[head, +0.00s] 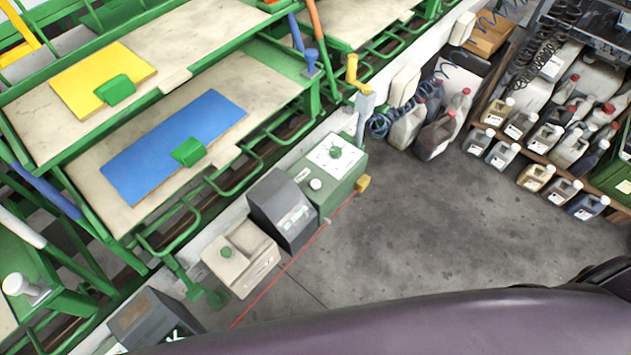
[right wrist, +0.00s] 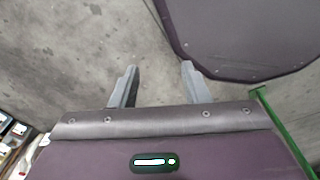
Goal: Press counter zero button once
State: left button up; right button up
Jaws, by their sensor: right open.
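A row of control boxes stands along the machine's edge in the head view. A green box (head: 345,180) has a white dial plate with a green knob (head: 335,152) and a pale round button (head: 315,184). Beside it is a dark grey box (head: 270,200) with a small light panel on its front. A beige box (head: 248,268) carries a small green knob (head: 226,252). I cannot read any labels, so I cannot tell which part is the counter zero button. My right gripper (right wrist: 158,68) is open and empty above bare floor in the right wrist view. My left gripper is not in view.
Another dark box (head: 150,318) stands at the lower left. Green-framed benches hold a yellow board (head: 75,88) and a blue board (head: 165,160). Several bottles stand on shelves (head: 565,160) at the right. The grey floor (head: 430,235) between is clear.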

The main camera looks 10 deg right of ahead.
grip_shut()
dwell(1.4)
